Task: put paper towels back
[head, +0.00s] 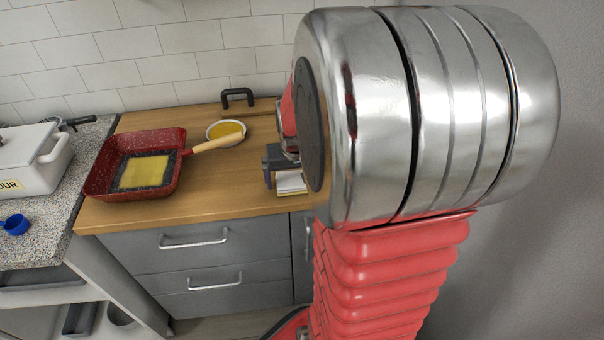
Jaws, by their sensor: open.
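My gripper (275,165) shows only in part at the right end of the wooden counter, mostly hidden behind my large metal and red arm. Its dark finger part sits just above and beside a small white item (291,182) on the counter. The white item has a flat top and a pale yellowish edge; I cannot tell whether it is the paper towels. The fingertips and any contact with it are hidden. No other paper towels are recognisable.
A red square pan (105,180) with a yellow slab and a wooden handle stands on the wooden counter (215,190). A white bowl (213,139) is behind the handle. Drawers are below.

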